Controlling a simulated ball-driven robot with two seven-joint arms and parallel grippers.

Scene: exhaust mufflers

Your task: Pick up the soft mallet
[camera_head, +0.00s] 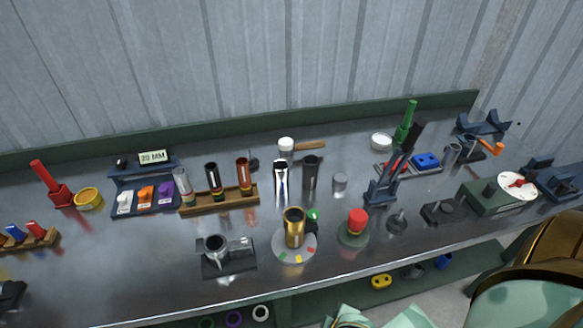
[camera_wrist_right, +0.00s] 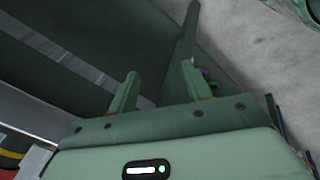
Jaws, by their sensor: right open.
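The soft mallet (camera_head: 287,145) lies at the back middle of the metal bench in the head view. It has a white head, and its brown handle points right. A dark cylinder stands just in front of the handle. My right gripper (camera_wrist_right: 160,72) shows in the right wrist view with its two green fingers apart and nothing between them. The mallet is not visible in that view. My left gripper does not show in either view.
Between the mallet and the bench's front edge stand a silver tool (camera_head: 281,180), a dark cylinder (camera_head: 311,172), a brass cup on a round base (camera_head: 294,228) and a red-topped piece (camera_head: 357,222). A wooden rack (camera_head: 220,199) stands left. The back strip beside the mallet is fairly clear.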

